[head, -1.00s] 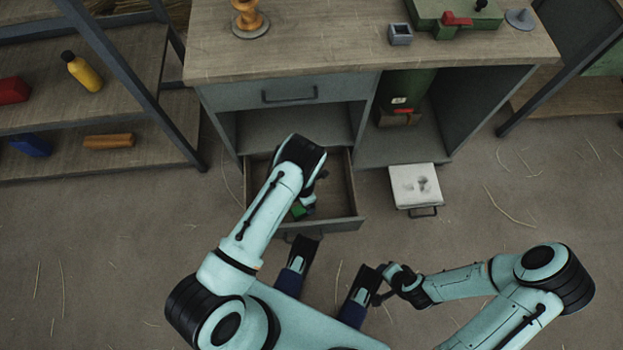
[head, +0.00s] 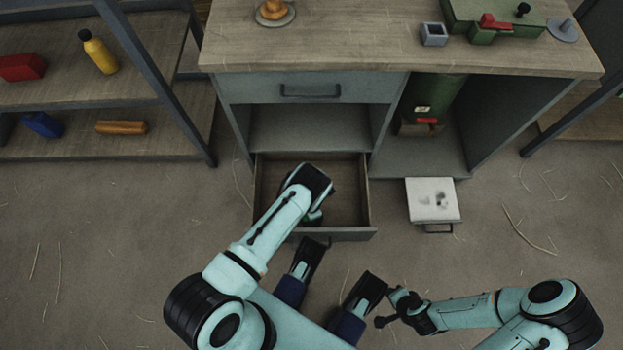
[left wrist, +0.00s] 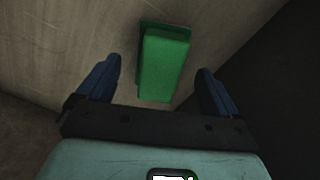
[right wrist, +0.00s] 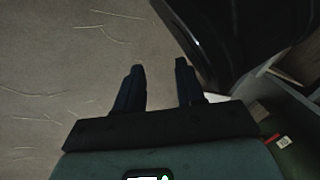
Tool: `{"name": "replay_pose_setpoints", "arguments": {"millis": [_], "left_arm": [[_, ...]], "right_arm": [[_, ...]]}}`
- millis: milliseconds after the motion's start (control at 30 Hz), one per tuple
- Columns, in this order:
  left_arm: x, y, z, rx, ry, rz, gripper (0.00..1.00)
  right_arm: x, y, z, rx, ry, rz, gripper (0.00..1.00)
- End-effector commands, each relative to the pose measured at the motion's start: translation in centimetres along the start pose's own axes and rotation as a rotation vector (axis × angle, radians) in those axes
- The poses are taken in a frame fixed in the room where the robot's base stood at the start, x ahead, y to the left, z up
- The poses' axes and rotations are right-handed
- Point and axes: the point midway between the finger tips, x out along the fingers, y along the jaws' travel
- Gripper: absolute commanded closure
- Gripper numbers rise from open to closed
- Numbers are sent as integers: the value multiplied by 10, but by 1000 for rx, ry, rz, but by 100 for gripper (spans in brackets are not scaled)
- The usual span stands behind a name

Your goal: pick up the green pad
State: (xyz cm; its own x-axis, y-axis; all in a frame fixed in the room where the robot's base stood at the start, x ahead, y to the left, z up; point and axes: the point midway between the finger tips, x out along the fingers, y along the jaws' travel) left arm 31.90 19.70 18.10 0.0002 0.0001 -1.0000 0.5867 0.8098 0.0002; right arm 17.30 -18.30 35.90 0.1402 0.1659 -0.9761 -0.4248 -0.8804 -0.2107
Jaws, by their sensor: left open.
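The green pad (left wrist: 164,65), a bright green block on a thin darker base, lies on the wooden bottom of the open drawer (head: 346,190). My left gripper (left wrist: 159,68) is open over the drawer. Its two dark blue fingers stand apart on either side of the pad in the left wrist view, with visible gaps, and do not grip it. My right gripper (right wrist: 160,66) is empty, its fingers apart with a narrow gap. It is low at the right, outside the drawer, over the floor.
The drawer sits under a workbench (head: 330,50) with a closed upper drawer (head: 310,90) and open compartments. A white-topped box (head: 432,196) with a handle stands out at the right. A shelf (head: 130,90) stands at the left.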

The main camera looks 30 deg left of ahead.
Motion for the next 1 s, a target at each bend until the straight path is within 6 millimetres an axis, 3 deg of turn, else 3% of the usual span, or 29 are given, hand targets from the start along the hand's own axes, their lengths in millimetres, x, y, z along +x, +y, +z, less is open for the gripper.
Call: {"name": "replay_pose_setpoints", "arguments": {"millis": [133,433,600,633,700,1000], "left_arm": [[21,0,0,2,1,-1,6],[24,0,0,1,0,0,6],[23,0,0,1,0,0,62],[23,0,0,1,0,0,68],[23,0,0,1,0,0,73],[19,0,0,1,-1,0,73]], "right_arm": [[10,11,12,13,-42,20,62],[10,13,15,15,-52,24,62],[10,13,15,14,-52,24,62],[10,13,15,14,-52,24,62],[10,13,15,14,-52,23,62],[8,11,13,12,-45,20,62]]}}
